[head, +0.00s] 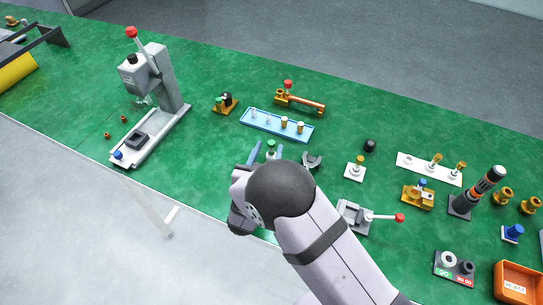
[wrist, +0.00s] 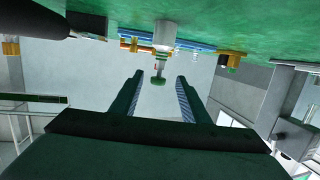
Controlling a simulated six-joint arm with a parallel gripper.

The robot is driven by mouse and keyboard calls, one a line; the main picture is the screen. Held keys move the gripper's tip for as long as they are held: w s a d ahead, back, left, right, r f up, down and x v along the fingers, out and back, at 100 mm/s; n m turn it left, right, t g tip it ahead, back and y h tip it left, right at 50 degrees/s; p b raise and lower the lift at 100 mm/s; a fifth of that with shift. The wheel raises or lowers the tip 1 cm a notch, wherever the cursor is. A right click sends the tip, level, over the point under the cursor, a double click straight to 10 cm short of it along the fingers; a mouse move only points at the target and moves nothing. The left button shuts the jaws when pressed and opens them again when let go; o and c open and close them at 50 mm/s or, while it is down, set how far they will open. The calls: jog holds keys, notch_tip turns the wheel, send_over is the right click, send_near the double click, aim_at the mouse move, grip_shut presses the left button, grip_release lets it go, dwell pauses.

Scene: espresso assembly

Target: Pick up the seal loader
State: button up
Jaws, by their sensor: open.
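A small pale piece with a green knob (head: 271,147), which I take to be the seal loader, stands on the green bench just beyond my gripper. The wrist view shows both fingers (wrist: 159,76) apart, with the knob near the tips; I see no contact. My wrist hides part of the piece's base.
A blue tray (head: 262,130) with small parts lies behind the piece. A dark grey forked part (head: 312,160) stands close to the right. A clamp fixture with a red-tipped lever (head: 355,217) is nearer, right of my arm. Open green bench lies to the left.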

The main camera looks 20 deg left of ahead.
jog(key=shift+p+x, duration=0.6)
jog(key=shift+x, duration=0.85)
jog(key=shift+p+x, duration=0.65)
jog(key=shift+x, duration=1.6)
jog(key=shift+d, duration=0.1)
